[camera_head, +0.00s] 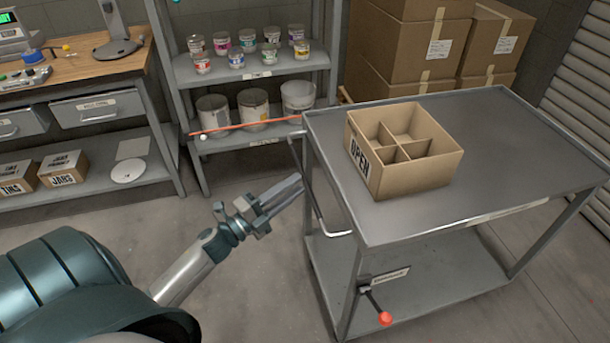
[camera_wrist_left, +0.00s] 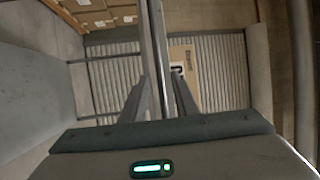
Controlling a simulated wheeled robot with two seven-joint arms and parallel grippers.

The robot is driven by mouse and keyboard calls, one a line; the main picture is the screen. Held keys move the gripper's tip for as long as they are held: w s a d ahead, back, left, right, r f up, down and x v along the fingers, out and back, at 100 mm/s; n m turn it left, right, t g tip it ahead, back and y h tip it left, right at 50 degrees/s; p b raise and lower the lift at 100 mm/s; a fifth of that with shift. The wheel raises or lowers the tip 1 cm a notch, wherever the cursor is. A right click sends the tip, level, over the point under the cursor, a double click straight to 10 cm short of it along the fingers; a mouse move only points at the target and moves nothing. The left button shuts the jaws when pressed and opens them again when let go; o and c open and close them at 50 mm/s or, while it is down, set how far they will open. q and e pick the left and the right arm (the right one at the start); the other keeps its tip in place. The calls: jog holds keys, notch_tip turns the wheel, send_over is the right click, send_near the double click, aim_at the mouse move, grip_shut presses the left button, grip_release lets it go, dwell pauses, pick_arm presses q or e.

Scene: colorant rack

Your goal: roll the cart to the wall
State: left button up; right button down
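The grey two-shelf cart (camera_head: 500,140) stands at the right in the head view. Its metal handle (camera_head: 318,205) sticks out from its left end. A lever with a red knob (camera_head: 385,318) is on the cart's lower part, beside a small label. My left gripper (camera_head: 299,184) is just left of the handle, its fingers pointing at it. In the left wrist view the gripper (camera_wrist_left: 161,78) has its fingers apart, with a long grey bar (camera_wrist_left: 154,45) showing between them. I cannot tell whether they touch it. A grey wall (camera_head: 355,20) stands behind. My right gripper is not in view.
An open divided carton (camera_head: 425,180) sits on the cart. Stacked cardboard boxes (camera_head: 410,50) stand behind it, and a ribbed shutter (camera_head: 585,90) is at the right. A shelf rack (camera_head: 250,70) with cans and a workbench (camera_head: 85,85) are at the left. Bare floor (camera_head: 260,290) lies left of the cart.

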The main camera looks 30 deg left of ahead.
aim_at(305, 177)
pick_arm(q)
jog(key=shift+p+x, duration=0.35)
jog(key=shift+x, duration=1.85)
jog(key=shift+c, duration=0.7)
grip_shut()
